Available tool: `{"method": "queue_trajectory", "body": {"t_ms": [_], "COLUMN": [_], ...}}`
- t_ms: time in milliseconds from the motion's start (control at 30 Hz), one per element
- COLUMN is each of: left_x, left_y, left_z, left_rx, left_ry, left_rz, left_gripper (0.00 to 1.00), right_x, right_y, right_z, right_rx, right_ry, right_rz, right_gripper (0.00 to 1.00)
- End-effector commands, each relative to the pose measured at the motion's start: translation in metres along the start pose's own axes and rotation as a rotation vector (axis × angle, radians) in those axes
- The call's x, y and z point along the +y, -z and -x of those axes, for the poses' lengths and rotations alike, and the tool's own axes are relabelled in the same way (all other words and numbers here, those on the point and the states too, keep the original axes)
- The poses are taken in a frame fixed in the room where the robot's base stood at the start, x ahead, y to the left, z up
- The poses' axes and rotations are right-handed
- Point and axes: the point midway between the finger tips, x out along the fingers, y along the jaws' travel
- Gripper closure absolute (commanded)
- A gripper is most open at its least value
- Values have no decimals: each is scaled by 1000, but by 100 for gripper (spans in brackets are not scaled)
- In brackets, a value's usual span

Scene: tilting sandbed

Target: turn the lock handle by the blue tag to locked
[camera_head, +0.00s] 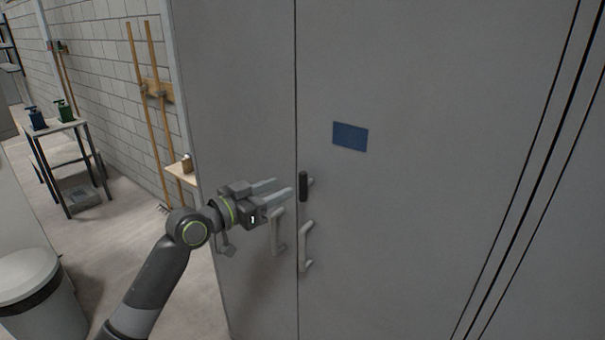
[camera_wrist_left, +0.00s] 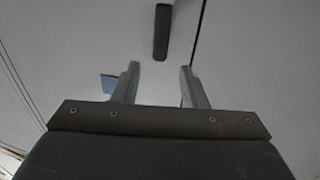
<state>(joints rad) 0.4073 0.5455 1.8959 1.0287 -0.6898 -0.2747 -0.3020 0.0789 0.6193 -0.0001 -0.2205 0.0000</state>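The blue tag (camera_head: 350,136) is on the grey cabinet's right door, above and right of the lock handle. The black lock handle (camera_head: 303,186) stands upright by the seam between the doors. It also shows in the left wrist view (camera_wrist_left: 162,32), beyond the fingertips. A corner of the blue tag shows there too (camera_wrist_left: 108,84), left of the fingers. My left gripper (camera_head: 283,189) is just left of the handle in the head view. Its fingers are apart with nothing between them (camera_wrist_left: 158,72). My right gripper is in neither view.
Two light grey pull handles (camera_head: 305,248) (camera_head: 277,232) sit below, either side of the seam, the left one close under my gripper. A bin (camera_head: 40,300) and a table (camera_head: 55,128) with pump bottles stand left. Long wooden-handled tools lean on the wall.

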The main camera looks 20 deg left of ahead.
Motion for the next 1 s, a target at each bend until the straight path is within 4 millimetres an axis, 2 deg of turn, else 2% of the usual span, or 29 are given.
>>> {"method": "queue_trajectory", "body": {"t_ms": [200,433,600,900,1000], "left_x": [0,-1,-1,0,-1], "left_y": [4,2,1,0,0], "left_z": [-42,-72,-82,-83,-83], "left_rx": [2,0,1,0,0], "left_ry": [0,1,1,1,1], "left_rz": [4,3,0,-1,-1], "left_gripper": [61,61,61,61,73], "right_x": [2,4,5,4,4], "right_y": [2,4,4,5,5], "right_z": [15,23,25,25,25], "right_rx": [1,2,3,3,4], "right_ry": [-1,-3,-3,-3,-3], "right_rz": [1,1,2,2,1], "right_gripper": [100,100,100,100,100]}}
